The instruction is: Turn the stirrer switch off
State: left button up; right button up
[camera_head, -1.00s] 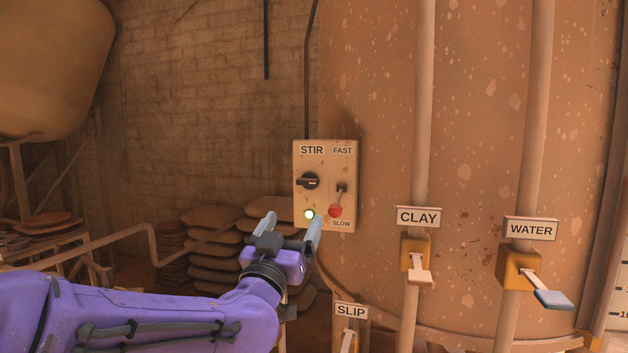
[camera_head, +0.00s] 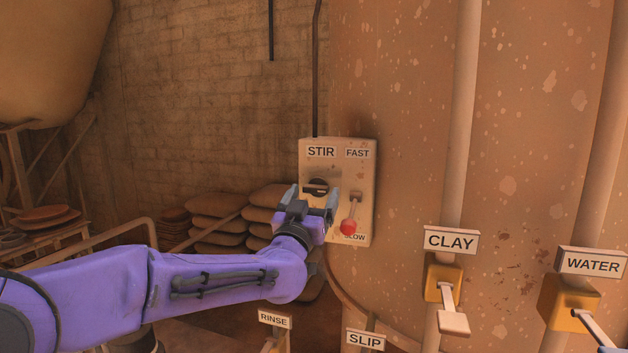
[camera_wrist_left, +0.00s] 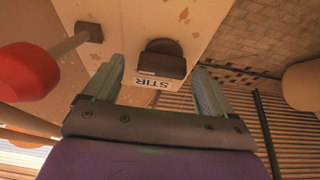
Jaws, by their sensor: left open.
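The stirrer switch is a dark rotary knob (camera_head: 318,187) under the STIR label on a pale control box (camera_head: 363,190). My left gripper (camera_head: 312,198) is open in front of the knob, partly covering it in the head view. In the left wrist view the knob (camera_wrist_left: 163,62) sits between and beyond the two open fingertips (camera_wrist_left: 158,82), with nothing gripped. The knob's handle lies roughly level in the head view. The small lamp seen earlier on the box is hidden behind my gripper.
A lever with a red ball (camera_head: 348,227) stands close to the right of my left gripper, between FAST and SLOW labels. CLAY (camera_head: 452,322) and WATER (camera_head: 590,327) valve levers stick out at lower right. Stacked sacks (camera_head: 215,215) lie behind my arm.

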pick_arm(q)
jog(key=shift+x, duration=0.9)
jog(key=shift+s+a, duration=0.15)
jog(key=c, duration=1.1)
jog(key=shift+o, duration=0.2)
pick_arm(e)
jog(key=shift+r, duration=0.45)
